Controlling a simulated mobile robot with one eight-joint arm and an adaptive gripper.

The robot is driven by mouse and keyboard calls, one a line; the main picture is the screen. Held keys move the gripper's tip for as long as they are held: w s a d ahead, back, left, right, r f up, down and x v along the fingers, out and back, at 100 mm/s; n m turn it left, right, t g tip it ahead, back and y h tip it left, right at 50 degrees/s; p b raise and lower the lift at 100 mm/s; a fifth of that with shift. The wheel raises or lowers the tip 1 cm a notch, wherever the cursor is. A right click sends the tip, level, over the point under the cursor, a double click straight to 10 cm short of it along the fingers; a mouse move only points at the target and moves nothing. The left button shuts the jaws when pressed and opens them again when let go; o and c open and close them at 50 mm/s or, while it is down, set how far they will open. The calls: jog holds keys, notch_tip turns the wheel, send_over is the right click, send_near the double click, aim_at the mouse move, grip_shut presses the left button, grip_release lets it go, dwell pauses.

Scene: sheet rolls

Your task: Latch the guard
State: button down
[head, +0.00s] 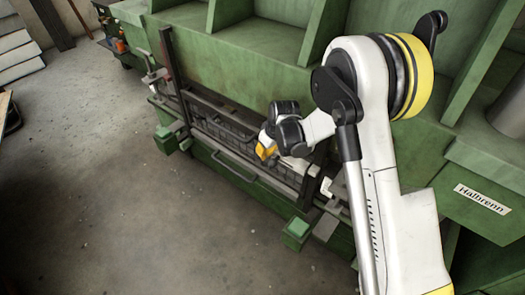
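The guard (222,127) looks like a long, low dark frame across the front of the green sheet-rolling machine. A dark bar handle (235,166) sits along its front lower side. My gripper (264,151) is over the right half of the guard, with a yellow part at its end. The fingers are too small and partly hidden, so I cannot tell whether they are open, shut or touching the guard. A pale small fitting (328,188) is at the guard's right end. I cannot tell whether it is the latch. My arm hides part of the machine behind it.
The green machine (255,72) fills the back and right. A dark upright post (172,65) rises at the guard's left end. Green blocks (297,228) stick out low at both ends. The grey concrete floor (130,205) in front is clear.

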jog(key=shift+s+d+r, duration=0.2)
jog(key=shift+s+d, duration=0.25)
jog(key=shift+s, duration=0.1)
jog(key=shift+d, duration=0.1)
jog(key=s+d, duration=0.3)
jog(key=shift+d+b, duration=0.2)
jog(key=shift+b, duration=0.15)
jog(key=shift+w, duration=0.1)
jog(key=r+p, duration=0.1)
jog(key=r, duration=0.2)
jog(key=r+p, duration=0.1)
jog(key=r, duration=0.2)
jog(key=r+p, duration=0.1)
jog(key=r, duration=0.1)
jog(key=shift+w+a+r, duration=0.3)
jog(key=shift+w+r, duration=0.05)
jog(key=shift+r, duration=0.05)
